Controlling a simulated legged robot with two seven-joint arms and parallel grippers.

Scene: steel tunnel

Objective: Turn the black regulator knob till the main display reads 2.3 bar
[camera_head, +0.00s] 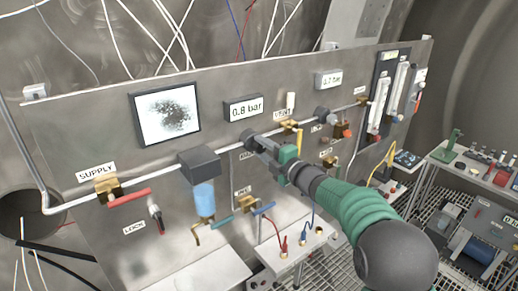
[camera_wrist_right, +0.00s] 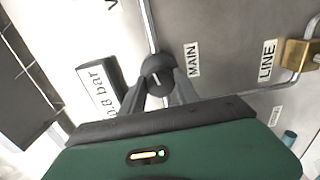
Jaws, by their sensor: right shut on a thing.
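The black regulator knob (camera_wrist_right: 157,70) sits on the pipe beside the MAIN label in the right wrist view. A pale mark shows on its face. My right gripper (camera_wrist_right: 160,92) is shut on it, one finger on each side. In the head view my right gripper (camera_head: 254,141) reaches the panel below the main display (camera_head: 243,108) and largely hides the knob. The main display reads 0.8 bar; part of it also shows in the right wrist view (camera_wrist_right: 103,88). My left gripper is in neither view.
The steel panel (camera_head: 70,125) carries a SUPPLY valve with a red handle (camera_head: 129,195), a blue filter bowl (camera_head: 204,199) and a screen (camera_head: 166,114). To the right are a second dark knob (camera_head: 322,113), a smaller display (camera_head: 328,79) and brass valves. A cart (camera_head: 470,166) stands at far right.

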